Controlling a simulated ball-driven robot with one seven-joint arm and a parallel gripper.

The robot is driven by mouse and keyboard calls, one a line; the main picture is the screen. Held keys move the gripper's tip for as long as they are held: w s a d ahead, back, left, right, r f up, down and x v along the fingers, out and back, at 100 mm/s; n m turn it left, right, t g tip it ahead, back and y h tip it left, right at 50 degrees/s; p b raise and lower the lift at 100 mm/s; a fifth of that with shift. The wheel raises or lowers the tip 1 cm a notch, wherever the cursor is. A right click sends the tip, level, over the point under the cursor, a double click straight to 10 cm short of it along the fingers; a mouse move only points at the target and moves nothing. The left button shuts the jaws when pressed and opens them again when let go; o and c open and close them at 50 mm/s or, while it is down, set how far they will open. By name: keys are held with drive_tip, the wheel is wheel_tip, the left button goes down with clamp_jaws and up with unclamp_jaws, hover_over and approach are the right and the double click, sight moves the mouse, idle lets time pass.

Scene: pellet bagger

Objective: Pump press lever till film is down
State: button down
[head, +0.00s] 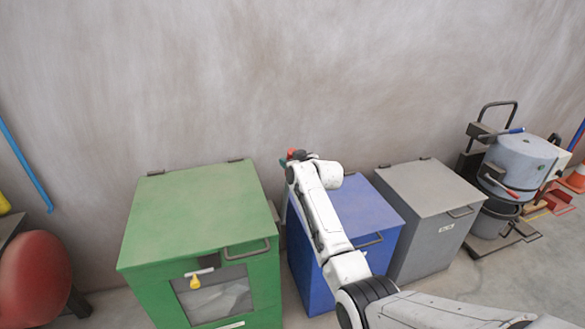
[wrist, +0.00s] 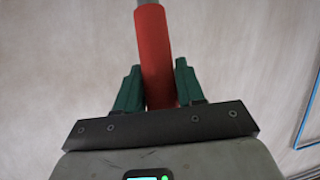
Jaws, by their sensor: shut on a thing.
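The press lever's red grip (wrist: 157,45) rises between the two green fingers of my gripper (wrist: 157,78) in the wrist view, with a grey rod at its upper end. My gripper is shut on this red grip. In the head view my gripper (head: 298,156) is high behind the gap between the green bin (head: 195,215) and the blue bin (head: 362,212), with a bit of red at its tip. Pale film (head: 215,298) shows through the green bin's front window. The rest of the lever is mostly hidden by my arm.
A grey bin (head: 430,190) stands right of the blue one. A red rounded object (head: 35,280) is at the far left. A bare wall stands close behind the bins.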

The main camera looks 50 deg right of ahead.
drive_tip(key=shift+w+d+r, duration=0.1)
drive_tip(key=shift+w, duration=0.05)
drive_tip(key=c, duration=0.8)
unclamp_jaws()
drive_tip(key=shift+b+v, duration=0.45)
drive_tip(key=shift+v, duration=4.95)
